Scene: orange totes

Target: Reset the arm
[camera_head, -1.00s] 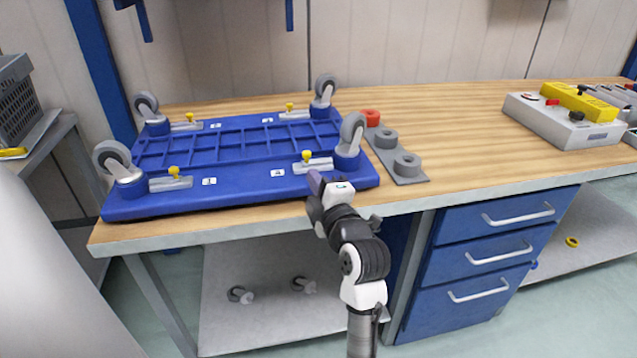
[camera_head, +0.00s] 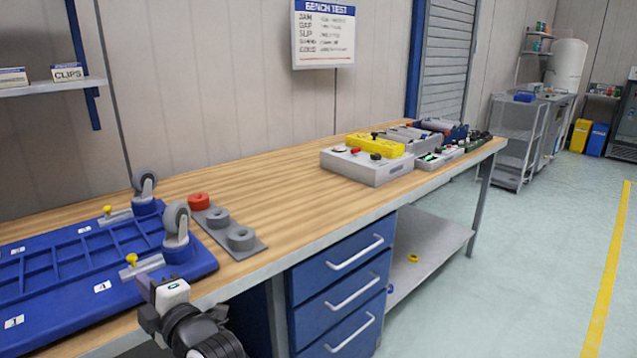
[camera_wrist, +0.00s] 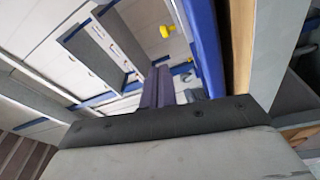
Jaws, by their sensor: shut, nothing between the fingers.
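My gripper (camera_head: 146,288) is in the lower left of the head view, just in front of the bench's front edge and beside the near right corner of the blue wheeled platform (camera_head: 75,287). Its dark fingers are together and empty. They also show in the wrist view (camera_wrist: 157,86), closed, with a blue edge and a wooden edge to their right. The rest of my arm folds down out of the bottom of the head view.
The wooden bench (camera_head: 270,190) holds a grey plate (camera_head: 222,222) with one red and two grey rings, and a grey control box (camera_head: 367,166). Blue drawers (camera_head: 340,290) stand below. The floor (camera_head: 510,270) at right is open.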

